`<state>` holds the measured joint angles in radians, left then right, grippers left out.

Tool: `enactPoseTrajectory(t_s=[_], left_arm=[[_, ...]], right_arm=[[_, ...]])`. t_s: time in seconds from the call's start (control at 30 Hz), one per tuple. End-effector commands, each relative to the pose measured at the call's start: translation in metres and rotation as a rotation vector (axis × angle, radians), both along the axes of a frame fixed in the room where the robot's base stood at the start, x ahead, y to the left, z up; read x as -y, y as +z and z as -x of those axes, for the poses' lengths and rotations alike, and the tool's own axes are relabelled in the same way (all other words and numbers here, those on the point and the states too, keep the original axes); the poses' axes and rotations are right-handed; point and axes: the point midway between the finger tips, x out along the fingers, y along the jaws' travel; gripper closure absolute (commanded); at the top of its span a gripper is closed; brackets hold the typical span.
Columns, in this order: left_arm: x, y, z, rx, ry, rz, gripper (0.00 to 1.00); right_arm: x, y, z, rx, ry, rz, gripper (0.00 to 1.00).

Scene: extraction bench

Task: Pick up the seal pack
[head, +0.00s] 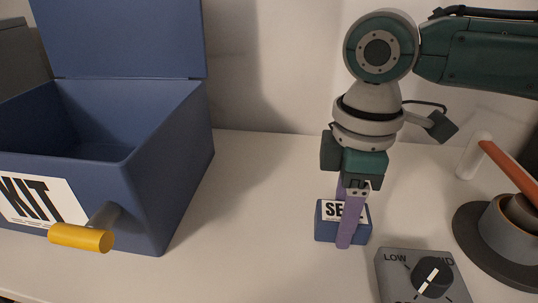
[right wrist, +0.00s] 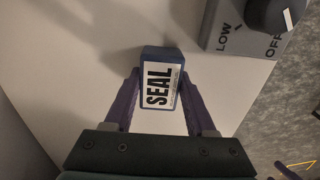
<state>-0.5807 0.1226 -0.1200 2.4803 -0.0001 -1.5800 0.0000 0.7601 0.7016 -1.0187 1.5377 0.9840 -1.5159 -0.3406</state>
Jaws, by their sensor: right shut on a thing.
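The seal pack (head: 326,229) is a small blue box with a white label reading SEAL, partly hidden behind a purple finger in the head view. It also shows in the right wrist view (right wrist: 160,62), between the two fingers. My right gripper (head: 347,240) reaches down from above and is shut on the pack, with its purple fingers on opposite sides. The pack is at or very near the white bench top; I cannot tell whether it touches it. My left gripper is not in view.
An open blue KIT box (head: 170,190) with a yellow-ended handle (head: 82,237) stands at the left. A grey control box with a black knob (head: 432,274) is close to the pack's right. A round dark stand (head: 490,245) is at the far right. The bench between KIT box and pack is clear.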

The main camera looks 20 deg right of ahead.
Motion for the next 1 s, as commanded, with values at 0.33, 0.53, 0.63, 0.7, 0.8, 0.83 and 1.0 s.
enactPoseTrajectory(t_s=[0.33,0.53,0.63,0.7,0.8,0.83,1.0], left_arm=[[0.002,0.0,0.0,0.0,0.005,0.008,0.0],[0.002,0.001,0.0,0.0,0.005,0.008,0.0],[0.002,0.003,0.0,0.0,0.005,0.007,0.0],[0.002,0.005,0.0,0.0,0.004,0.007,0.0],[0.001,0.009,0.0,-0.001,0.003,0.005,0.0],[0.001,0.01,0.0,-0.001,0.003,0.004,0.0],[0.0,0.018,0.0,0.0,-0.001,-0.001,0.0]], right_arm=[[0.0,0.0,0.0,0.0,0.0,0.0,1.0],[0.0,0.003,0.0,0.001,0.0,0.0,1.0],[0.0,0.01,-0.001,0.002,0.0,-0.002,1.0],[0.0,0.019,-0.001,0.003,0.0,-0.001,1.0],[0.0,0.038,-0.001,0.005,0.0,-0.001,1.0],[0.0,0.046,-0.002,0.005,0.0,-0.001,1.0],[0.0,0.097,-0.002,0.008,0.0,-0.001,1.0]])
